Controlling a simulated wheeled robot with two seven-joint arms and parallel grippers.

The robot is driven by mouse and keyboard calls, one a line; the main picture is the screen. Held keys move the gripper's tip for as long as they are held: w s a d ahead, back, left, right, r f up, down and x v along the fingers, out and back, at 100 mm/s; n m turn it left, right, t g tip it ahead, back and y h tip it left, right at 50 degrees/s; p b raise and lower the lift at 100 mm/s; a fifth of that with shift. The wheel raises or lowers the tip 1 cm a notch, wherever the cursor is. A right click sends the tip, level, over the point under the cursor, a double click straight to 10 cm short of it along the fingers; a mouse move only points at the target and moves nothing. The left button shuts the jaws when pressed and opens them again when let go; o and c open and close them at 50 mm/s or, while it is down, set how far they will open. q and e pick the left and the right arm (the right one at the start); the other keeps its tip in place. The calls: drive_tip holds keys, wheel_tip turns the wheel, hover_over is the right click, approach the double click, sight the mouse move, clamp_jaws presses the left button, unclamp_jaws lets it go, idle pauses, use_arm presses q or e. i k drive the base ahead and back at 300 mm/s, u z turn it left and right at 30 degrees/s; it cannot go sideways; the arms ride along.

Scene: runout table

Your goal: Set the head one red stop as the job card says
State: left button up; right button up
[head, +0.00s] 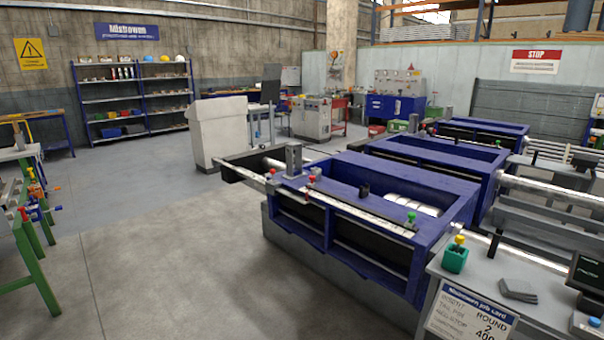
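A small red knob (312,180) stands on the pale scale rail (345,205) along the near blue machine frame (300,203). A second red knob (273,172) sits farther left, by a grey upright block. A green knob (411,218) stands at the rail's right end. I cannot tell which frame is head one. The job card (470,315) leans at the front of the grey side table; its lines seem to read insert round, tail pin 2, red stop 400, partly cut off by the lower edge. Neither of my grippers is in view.
More blue frames (440,165) stand behind. A green-legged bench (30,235) is at left. The floor (170,250) between is clear.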

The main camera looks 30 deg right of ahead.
sight(311, 184)
drive_tip(key=z, duration=0.05)
drive_tip(key=i, duration=2.8)
drive_tip(key=z, duration=2.3)
